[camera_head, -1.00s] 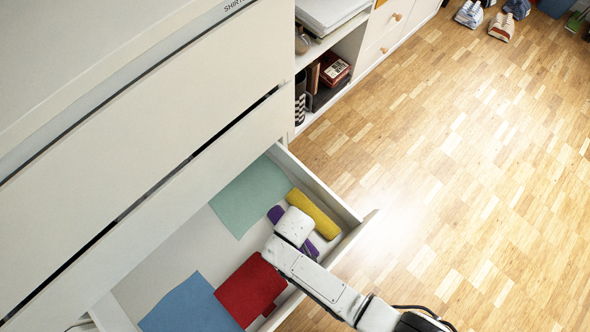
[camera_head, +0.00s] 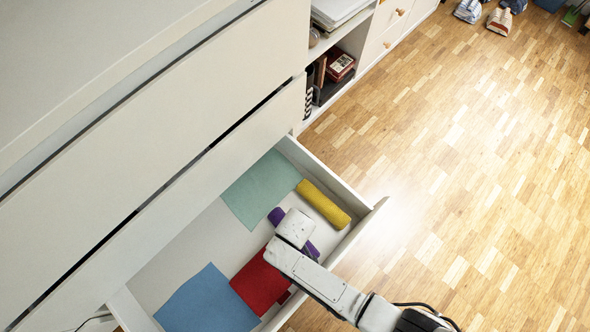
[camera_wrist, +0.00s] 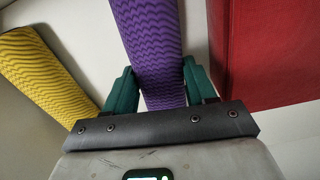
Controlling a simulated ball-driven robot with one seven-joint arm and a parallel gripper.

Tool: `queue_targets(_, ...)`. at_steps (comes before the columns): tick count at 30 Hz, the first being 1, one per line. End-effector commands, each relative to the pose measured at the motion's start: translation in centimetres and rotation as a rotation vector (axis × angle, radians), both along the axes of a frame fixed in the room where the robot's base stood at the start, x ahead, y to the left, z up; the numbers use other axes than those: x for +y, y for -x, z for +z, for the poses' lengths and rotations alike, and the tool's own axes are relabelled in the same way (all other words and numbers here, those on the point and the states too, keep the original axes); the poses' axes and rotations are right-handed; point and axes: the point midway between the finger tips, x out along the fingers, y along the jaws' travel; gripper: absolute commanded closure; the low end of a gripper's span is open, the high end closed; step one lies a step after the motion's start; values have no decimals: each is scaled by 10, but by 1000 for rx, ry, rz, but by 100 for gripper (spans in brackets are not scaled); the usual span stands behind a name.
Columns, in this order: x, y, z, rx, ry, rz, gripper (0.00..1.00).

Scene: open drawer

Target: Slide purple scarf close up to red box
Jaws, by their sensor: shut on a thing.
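The purple scarf (camera_wrist: 150,40) is a rolled, wavy-patterned bundle in the open drawer. My gripper (camera_wrist: 158,75) is shut on it, with one green finger on each side. In the head view, my white wrist covers the scarf's middle, and its ends (camera_head: 277,215) show on either side. The red box (camera_head: 258,281) lies in the drawer just below the scarf in the head view. In the wrist view, the red box (camera_wrist: 270,55) is right of the scarf, with a narrow gap of pale drawer floor between them.
A yellow roll (camera_head: 323,204) lies on the scarf's other side, by the drawer's end wall. A green cloth (camera_head: 258,188) is at the back and a blue cloth (camera_head: 207,303) beyond the red box. The drawer's front wall (camera_head: 355,235) stands close to my arm.

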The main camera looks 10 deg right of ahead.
Motion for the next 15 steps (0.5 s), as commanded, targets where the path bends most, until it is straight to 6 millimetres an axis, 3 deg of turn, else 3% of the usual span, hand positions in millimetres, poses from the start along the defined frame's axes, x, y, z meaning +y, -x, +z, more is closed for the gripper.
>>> queue_targets(6,0,0,0,0,0,0,79)
queue_targets(7,0,0,0,0,0,0,44)
queue_targets(15,0,0,0,0,0,0,18)
